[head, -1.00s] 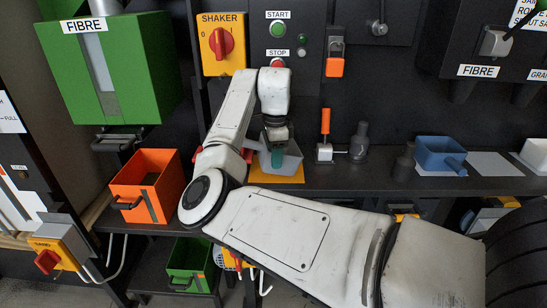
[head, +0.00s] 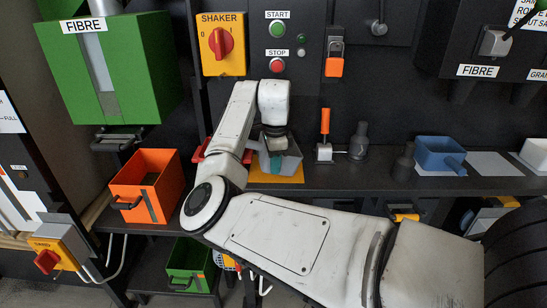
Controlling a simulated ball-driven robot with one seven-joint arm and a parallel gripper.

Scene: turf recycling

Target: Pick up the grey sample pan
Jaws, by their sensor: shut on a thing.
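The grey sample pan (head: 292,159) sits over the orange-yellow mat (head: 290,179) on the dark bench, behind my arm. My gripper (head: 275,161) points down at the pan's near left part and is shut on it. A teal part shows at the fingertips. My wrist and the gripper body hide part of the pan, so the exact grip is hard to see. I cannot tell any gap between pan and mat.
A red item (head: 199,152) is partly hidden behind my arm. An orange bin (head: 147,185) stands left. An orange-handled clamp (head: 325,135), dark bottle shapes (head: 359,141) and a blue pan (head: 440,155) stand right. The shaker panel (head: 221,44) is behind.

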